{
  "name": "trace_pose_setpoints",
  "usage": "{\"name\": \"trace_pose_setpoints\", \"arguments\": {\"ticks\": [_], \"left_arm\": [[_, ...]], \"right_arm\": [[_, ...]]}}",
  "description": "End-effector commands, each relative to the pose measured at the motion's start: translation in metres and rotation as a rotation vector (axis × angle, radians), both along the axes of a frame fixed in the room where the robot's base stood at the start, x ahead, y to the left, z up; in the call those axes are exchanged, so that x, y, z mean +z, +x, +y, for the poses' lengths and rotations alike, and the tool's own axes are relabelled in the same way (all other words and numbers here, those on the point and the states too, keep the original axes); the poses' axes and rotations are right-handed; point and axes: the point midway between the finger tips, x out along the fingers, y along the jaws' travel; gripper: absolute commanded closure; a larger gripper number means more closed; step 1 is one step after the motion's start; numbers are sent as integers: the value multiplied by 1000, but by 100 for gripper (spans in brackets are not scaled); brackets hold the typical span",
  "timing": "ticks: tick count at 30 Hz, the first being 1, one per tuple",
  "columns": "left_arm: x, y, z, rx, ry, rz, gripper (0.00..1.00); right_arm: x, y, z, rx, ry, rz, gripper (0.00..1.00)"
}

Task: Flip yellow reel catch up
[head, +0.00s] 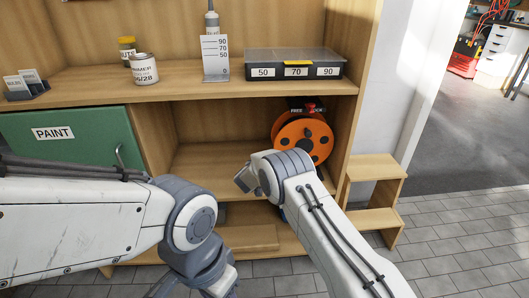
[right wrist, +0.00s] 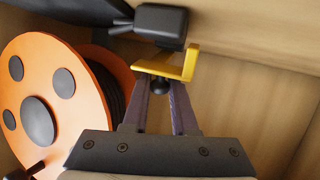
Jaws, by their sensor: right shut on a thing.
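The yellow reel catch (right wrist: 188,62) is a bent yellow bar with a small black knob, below a black block (right wrist: 161,25) in the right wrist view. My right gripper (right wrist: 160,92) is shut on the catch at its black knob. The orange reel (right wrist: 60,85) is beside the fingers on the left. In the head view the reel (head: 318,131) stands in the open shelf bay, and I cannot make out the catch there. My right arm hides the right fingers in the head view. My left gripper (head: 215,284) is at the bottom edge, its fingers mostly cut off.
Above the bay, a shelf board (head: 190,85) carries a labelled organizer box (head: 293,55), a white numbered card (head: 215,68) and a primer can (head: 144,72). A green PAINT door (head: 85,140) is at left. A wooden step stool (head: 375,165) stands at right.

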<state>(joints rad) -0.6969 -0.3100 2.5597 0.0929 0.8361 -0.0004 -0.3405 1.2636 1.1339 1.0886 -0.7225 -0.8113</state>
Motion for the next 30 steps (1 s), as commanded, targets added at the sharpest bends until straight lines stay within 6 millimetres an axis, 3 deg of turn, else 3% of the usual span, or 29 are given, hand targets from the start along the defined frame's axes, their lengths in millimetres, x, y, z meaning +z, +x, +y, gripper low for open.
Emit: {"name": "trace_pose_setpoints", "arguments": {"ticks": [1,3,12,30], "left_arm": [[18,0,0,0,0,0,50],[27,0,0,0,0,0,50],[52,0,0,0,0,0,50],[62,0,0,0,0,0,50]], "right_arm": [[9,0,0,-1,3,32,100],[9,2,0,-1,2,70,100],[10,8,1,1,2,190,100],[9,11,1,2,-1,253,100]]}}
